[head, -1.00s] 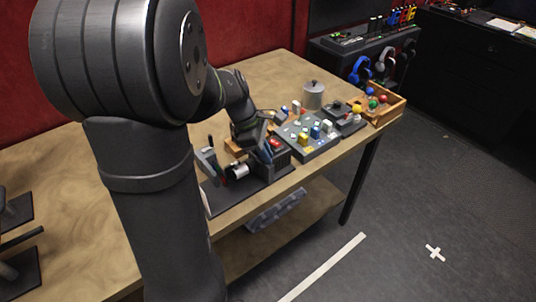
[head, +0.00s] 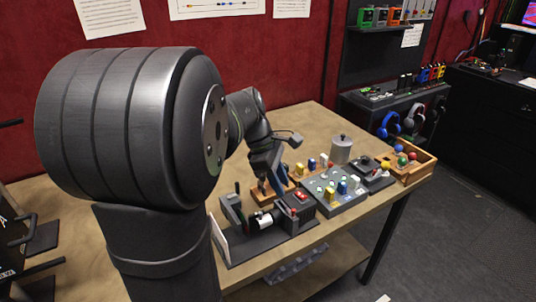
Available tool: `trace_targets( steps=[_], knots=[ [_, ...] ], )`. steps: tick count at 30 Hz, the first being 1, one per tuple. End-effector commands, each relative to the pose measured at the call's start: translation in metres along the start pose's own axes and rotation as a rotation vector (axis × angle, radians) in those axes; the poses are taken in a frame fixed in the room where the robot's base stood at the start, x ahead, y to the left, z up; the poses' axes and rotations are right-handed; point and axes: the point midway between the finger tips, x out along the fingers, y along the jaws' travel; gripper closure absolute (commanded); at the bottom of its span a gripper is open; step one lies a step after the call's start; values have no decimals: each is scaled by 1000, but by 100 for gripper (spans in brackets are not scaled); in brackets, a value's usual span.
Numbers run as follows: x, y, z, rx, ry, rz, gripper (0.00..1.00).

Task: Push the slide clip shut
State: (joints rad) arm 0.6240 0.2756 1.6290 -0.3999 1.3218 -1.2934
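A dark base plate (head: 245,246) lies at the front edge of the wooden table. On it stand an upright dark lever-like piece (head: 232,208), a white-and-black cylinder (head: 262,221) and a dark box with a red top (head: 299,198). I cannot tell which part is the slide clip; it is too small or hidden. My gripper (head: 274,186) points down just behind this fixture, over a small wooden block (head: 270,196). Its fingers are too small and dark to show whether they are open or hold anything.
Right of the fixture is a grey panel (head: 325,206) with several coloured buttons. The table (head: 300,118) is clear at the back.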

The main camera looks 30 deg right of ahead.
Motion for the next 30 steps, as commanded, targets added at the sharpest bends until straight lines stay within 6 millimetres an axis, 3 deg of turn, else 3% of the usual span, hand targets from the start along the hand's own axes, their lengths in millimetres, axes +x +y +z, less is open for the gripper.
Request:
trace_targets(
  steps=[6,12,30],
  knots=[
    [-52,1,-1,-1,1,5,67],
    [-80,0,0,0,0,2,67],
    [-89,0,0,0,0,0,67]
  ],
)
